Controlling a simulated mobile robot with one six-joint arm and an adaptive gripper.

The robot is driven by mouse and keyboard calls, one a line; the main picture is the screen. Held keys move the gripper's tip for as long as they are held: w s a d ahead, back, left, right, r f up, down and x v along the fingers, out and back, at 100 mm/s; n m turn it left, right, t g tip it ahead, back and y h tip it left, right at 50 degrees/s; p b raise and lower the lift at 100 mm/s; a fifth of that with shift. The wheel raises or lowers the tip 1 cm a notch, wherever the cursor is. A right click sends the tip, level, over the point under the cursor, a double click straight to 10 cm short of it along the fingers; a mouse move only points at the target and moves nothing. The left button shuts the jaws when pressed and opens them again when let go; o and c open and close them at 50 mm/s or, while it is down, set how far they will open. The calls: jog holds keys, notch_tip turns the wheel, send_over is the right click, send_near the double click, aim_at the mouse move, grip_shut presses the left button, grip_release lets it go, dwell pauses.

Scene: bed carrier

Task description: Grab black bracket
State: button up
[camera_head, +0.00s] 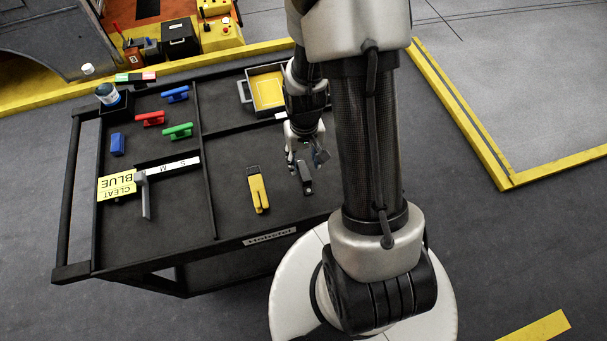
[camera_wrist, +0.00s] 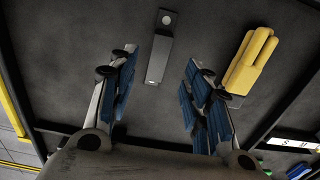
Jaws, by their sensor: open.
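The black bracket (camera_wrist: 160,48) is a narrow dark grey piece with a round hole at its far end, lying on the cart's dark top. In the wrist view it lies ahead of my gripper (camera_wrist: 160,72), roughly centred between the blue-padded fingers. In the head view the bracket (camera_head: 306,184) shows just below my gripper (camera_head: 306,160), which partly overlaps it. The gripper is open and empty, with its fingers spread to either side; contact with the bracket cannot be told.
A yellow tool (camera_head: 258,190) lies close to the bracket's left in the head view. Blue (camera_head: 177,94), red (camera_head: 150,118) and green (camera_head: 178,131) cleats lie in the cart's left section. A grey tray (camera_head: 247,90) with a yellow inside stands at the back.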

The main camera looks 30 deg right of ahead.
aim_at(304, 171)
jog(key=f+b, duration=0.1)
jog(key=f, duration=0.2)
jog(key=f+b, duration=0.1)
jog(key=f, duration=0.3)
jog(key=shift+w+d+f+b, duration=0.1)
jog(key=shift+w+b, duration=0.1)
jog(key=shift+b, duration=0.15)
grip_shut()
dwell(0.3)
